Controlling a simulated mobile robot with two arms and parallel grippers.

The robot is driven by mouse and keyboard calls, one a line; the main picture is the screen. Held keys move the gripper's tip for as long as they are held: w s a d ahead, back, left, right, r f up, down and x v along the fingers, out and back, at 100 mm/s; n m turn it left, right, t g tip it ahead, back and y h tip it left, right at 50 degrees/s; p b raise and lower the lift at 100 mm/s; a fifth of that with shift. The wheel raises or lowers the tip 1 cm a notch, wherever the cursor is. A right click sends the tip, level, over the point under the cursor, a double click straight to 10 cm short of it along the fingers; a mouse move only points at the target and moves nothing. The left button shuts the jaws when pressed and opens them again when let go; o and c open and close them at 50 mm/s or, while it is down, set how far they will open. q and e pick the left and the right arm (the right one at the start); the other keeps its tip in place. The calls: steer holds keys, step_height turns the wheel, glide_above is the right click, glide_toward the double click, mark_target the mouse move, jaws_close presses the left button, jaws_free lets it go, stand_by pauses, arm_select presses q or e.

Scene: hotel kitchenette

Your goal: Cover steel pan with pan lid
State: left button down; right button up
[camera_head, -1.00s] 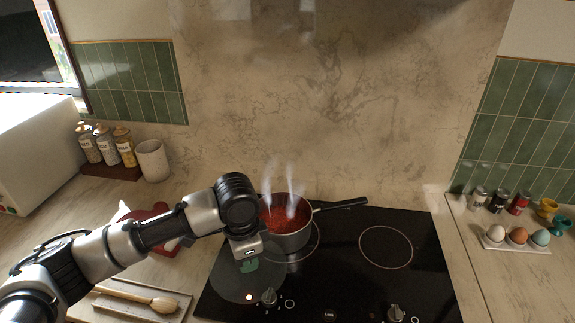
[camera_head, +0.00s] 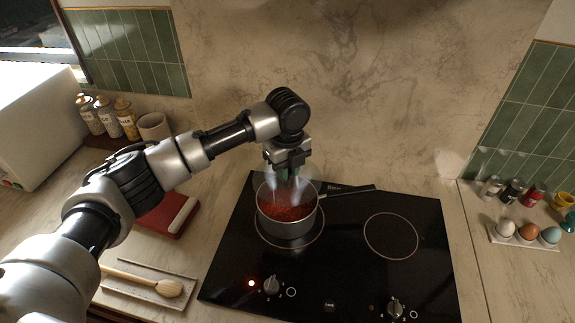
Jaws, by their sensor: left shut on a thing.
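The steel pan (camera_head: 287,226) stands on the back left ring of the black hob, with red, steaming food in it and its dark handle pointing right. My left gripper (camera_head: 288,172) is directly above the pan, pointing down, shut on the pan lid. The clear glass pan lid (camera_head: 312,187) is faint against the pan and steam; it is over the pan's opening. I cannot tell whether its edge touches the rim. The lid's knob is mostly hidden between the fingers. My right gripper is not in view.
The black hob (camera_head: 390,275) has a free ring at right and knobs along the front. A red item (camera_head: 165,217) and a tray with a wooden brush (camera_head: 168,288) lie at left. Bottles (camera_head: 107,117) and a cup stand behind. Eggs and spice jars sit at right.

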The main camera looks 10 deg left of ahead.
arm_select(q)
steer(key=shift+f+b, duration=0.55)
steer(key=shift+f, duration=0.05)
step_height(320, 180, down, 3)
steer(key=b, duration=0.3)
steer(key=shift+r, duration=0.1)
steer(key=shift+f, duration=0.8)
steer(key=shift+r+p, duration=0.15)
steer(key=shift+p, duration=0.8)
steer(key=shift+f, duration=0.35)
stand_by(1.0)
steer(key=shift+f+p, duration=0.15)
steer(key=shift+p, duration=0.4)
